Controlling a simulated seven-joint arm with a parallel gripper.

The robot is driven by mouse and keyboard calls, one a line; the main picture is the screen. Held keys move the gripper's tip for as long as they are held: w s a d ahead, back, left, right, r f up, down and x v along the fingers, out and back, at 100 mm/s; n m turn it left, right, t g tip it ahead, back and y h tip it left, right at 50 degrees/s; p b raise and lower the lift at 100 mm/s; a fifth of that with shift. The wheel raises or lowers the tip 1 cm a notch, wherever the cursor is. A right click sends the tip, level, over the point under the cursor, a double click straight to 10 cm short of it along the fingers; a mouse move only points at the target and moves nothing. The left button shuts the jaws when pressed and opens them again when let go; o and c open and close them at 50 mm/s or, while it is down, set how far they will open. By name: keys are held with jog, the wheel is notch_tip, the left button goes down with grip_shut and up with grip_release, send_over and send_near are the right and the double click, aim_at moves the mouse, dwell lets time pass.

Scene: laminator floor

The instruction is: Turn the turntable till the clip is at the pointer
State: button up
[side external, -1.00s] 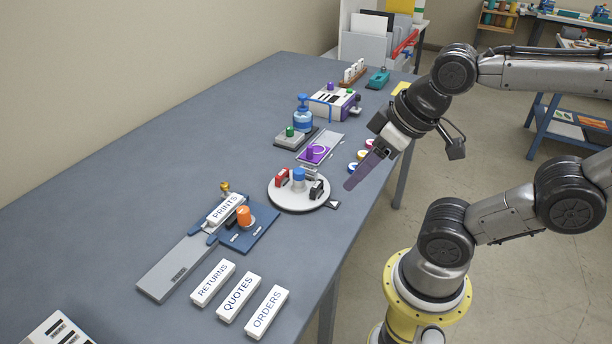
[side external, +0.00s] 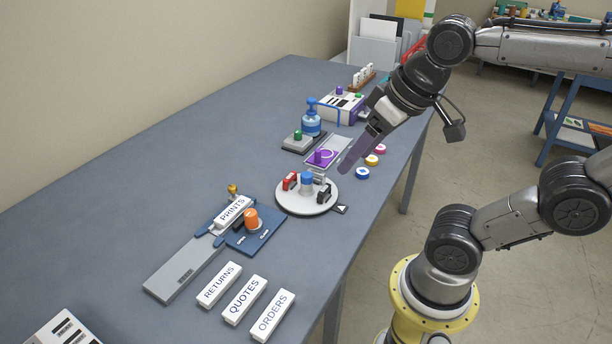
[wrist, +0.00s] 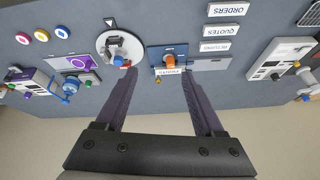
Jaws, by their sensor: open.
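The turntable (side external: 296,205) is a round white disc near the table's right edge. It bears a blue centre knob (side external: 307,179), a red stapler-like item (side external: 290,181) at the left and a black item (side external: 324,194) at the right. A small grey piece (side external: 320,179) at the back may be the clip; its shape is unclear. The pointer (side external: 341,209), a dark tag with a white triangle, lies at the disc's front right. My gripper (side external: 346,165) is open and empty, above and beyond the disc. The wrist view shows the turntable (wrist: 104,44) left of my spread fingers (wrist: 160,75).
A blue paper-trimmer-like board (side external: 268,220) with an orange knob stands front left of the turntable. Coloured discs (side external: 362,173) lie at the right edge. Labelled blocks (side external: 245,300) lie in front.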

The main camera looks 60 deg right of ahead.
jog(key=w+d+r+m+g, duration=0.2)
jog(key=w+d+r+m, duration=0.1)
jog(key=w, duration=0.4)
jog(key=m+g, duration=0.3)
jog(key=m, duration=0.1)
send_over(307, 174)
notch_tip(307, 174, down, 10)
jog(key=r, duration=0.1)
notch_tip(307, 174, down, 14)
jog(key=shift+c, duration=0.3)
grip_shut()
jog(key=shift+r, duration=0.1)
